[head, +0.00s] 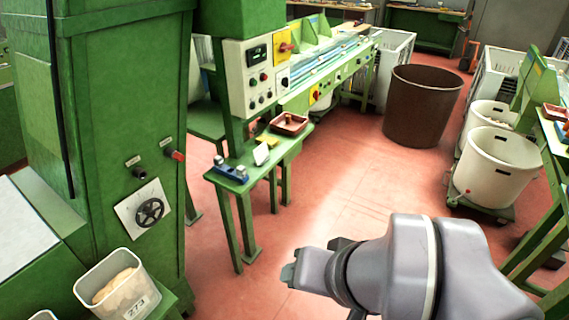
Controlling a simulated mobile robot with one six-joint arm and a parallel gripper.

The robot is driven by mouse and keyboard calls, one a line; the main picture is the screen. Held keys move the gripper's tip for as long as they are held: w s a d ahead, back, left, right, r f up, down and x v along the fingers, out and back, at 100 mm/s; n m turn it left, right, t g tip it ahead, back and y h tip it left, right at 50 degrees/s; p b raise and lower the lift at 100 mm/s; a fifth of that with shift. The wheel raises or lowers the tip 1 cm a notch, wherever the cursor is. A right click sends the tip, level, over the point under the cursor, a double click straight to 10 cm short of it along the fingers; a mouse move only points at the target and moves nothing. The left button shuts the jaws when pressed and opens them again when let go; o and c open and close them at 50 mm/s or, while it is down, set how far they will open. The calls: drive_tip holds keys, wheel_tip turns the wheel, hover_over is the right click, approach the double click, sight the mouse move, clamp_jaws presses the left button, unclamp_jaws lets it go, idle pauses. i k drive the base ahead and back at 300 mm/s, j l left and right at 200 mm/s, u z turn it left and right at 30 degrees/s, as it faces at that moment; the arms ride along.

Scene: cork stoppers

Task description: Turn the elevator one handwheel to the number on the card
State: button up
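A black handwheel (150,211) sits on a pale square dial plate (128,222) on the front of the tall green cabinet (115,120) at the left. The dial's marks are too small to read. A small white card-like piece (261,155) stands on the small green table; no number on it can be read. My gripper (290,272) is at the lower middle, pointing left, well to the right of the handwheel and apart from it. Its fingers are seen from the side, so I cannot tell whether they are open. Nothing shows held at its tip.
A white bin (117,285) with cork pieces and a label reading about 273 stands below the handwheel. The small green table (236,180) holds a brown tray (289,123). A control panel (259,77) rises behind. Red floor (330,220) is clear between table and arm.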

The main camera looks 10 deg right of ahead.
sight(143, 209)
drive_tip(key=i+j+u, duration=0.1)
drive_tip(key=j, duration=0.35)
drive_tip(key=i+j, duration=0.35)
drive_tip(key=i+j+u, duration=0.15)
drive_tip(key=j, duration=0.3)
drive_tip(key=i+j, duration=0.3)
drive_tip(key=j+u, duration=0.05)
drive_tip(key=j, duration=0.05)
